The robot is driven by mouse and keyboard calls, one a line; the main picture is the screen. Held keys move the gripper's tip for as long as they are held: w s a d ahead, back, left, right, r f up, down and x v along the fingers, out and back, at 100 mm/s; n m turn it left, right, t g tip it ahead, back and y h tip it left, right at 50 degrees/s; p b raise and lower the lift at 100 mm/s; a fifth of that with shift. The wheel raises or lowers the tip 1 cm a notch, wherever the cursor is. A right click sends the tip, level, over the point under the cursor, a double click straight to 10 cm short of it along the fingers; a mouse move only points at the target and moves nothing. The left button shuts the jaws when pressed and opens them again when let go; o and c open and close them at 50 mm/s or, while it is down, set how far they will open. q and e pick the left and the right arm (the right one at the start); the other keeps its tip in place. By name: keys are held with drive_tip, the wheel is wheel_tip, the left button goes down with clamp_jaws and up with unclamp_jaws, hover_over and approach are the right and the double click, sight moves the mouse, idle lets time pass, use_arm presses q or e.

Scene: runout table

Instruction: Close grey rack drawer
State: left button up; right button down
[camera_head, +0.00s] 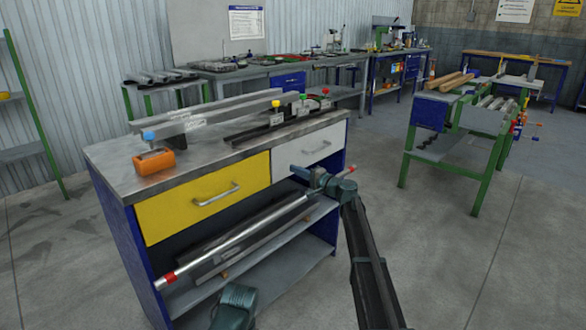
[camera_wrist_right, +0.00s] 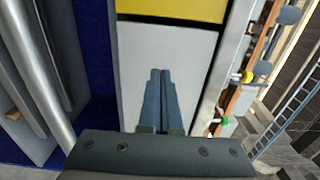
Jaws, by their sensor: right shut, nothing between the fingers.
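The grey drawer (camera_head: 325,141) is the right-hand drawer under the bench top, with a small bar handle (camera_head: 317,148). Its front looks about level with the yellow drawer beside it; I cannot tell whether a small gap remains. My right gripper (camera_head: 298,172) is shut and empty, just in front of the grey drawer's lower part. In the right wrist view, the shut fingers (camera_wrist_right: 161,76) point at the grey front (camera_wrist_right: 195,55); I cannot tell whether they touch it.
The yellow drawer (camera_head: 172,213) is on the left of the bench. An orange device (camera_head: 153,162) and metal bars (camera_head: 235,108) lie on the bench top (camera_head: 120,163). A long pipe (camera_head: 235,238) lies on the shelf below. Open floor lies right of the bench.

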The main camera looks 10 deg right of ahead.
drive_tip(key=v, duration=1)
drive_tip(key=s+a+f+n+g+h, duration=0.1)
drive_tip(key=s+a+f+n+g, duration=0.25)
drive_tip(key=s+a+f, duration=0.45)
drive_tip(key=s+a+f+n+g+h, duration=0.1)
drive_tip(key=s+a+f+n+g, duration=0.25)
drive_tip(key=s+a, duration=0.45)
drive_tip(key=s+a+f+n+g+h, duration=0.1)
drive_tip(key=s+a+f+n+g, duration=0.35)
drive_tip(key=s, duration=0.55)
drive_tip(key=s+d+f+n+g+h, duration=0.1)
drive_tip(key=s+d+f+h, duration=0.3)
drive_tip(key=s, duration=0.6)
drive_tip(key=s+f+n+g+h, duration=0.2)
drive_tip(key=s+h, duration=0.3)
drive_tip(key=s, duration=0.5)
use_arm(q)
wheel_tip(320, 180, up, 32)
drive_tip(key=p, duration=3.1)
drive_tip(key=shift+f+p, duration=0.2)
drive_tip(key=shift+p, duration=0.15)
use_arm(e)
wheel_tip(320, 180, up, 32)
drive_tip(key=shift+w, duration=0.2)
use_arm(q)
drive_tip(key=shift+c, duration=0.2)
use_arm(e)
drive_tip(key=shift+d+f, duration=0.1)
drive_tip(key=shift+f, duration=0.05)
